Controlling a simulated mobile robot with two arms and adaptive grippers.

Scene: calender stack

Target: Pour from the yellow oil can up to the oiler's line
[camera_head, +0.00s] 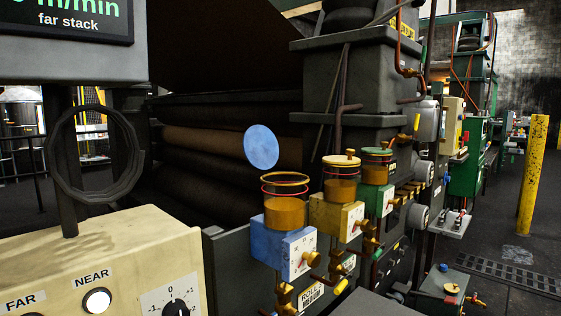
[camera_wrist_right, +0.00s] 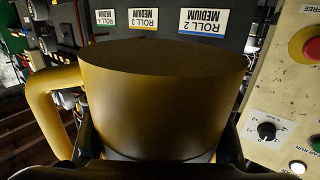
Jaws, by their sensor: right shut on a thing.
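The yellow oil can (camera_wrist_right: 165,95) fills the middle of the right wrist view, its handle at the left. My right gripper (camera_wrist_right: 160,140) is shut on it, dark fingers at both sides. The can and both grippers are out of the head view. In the head view, the blue oiler (camera_head: 288,248) carries a clear glass with amber oil (camera_head: 285,212) in its lower part and red rings around it. Its round blue lid (camera_head: 261,147) stands open above the glass. The oil surface looks near the lower ring; I cannot tell exactly. No oil stream shows.
A yellow oiler (camera_head: 336,217) and a green oiler (camera_head: 377,200) stand behind the blue one, lids closed. A cream control box (camera_head: 110,262) with knob and button is at front left. Dark rolls (camera_head: 210,147) lie behind. A yellow post (camera_head: 534,175) stands at right.

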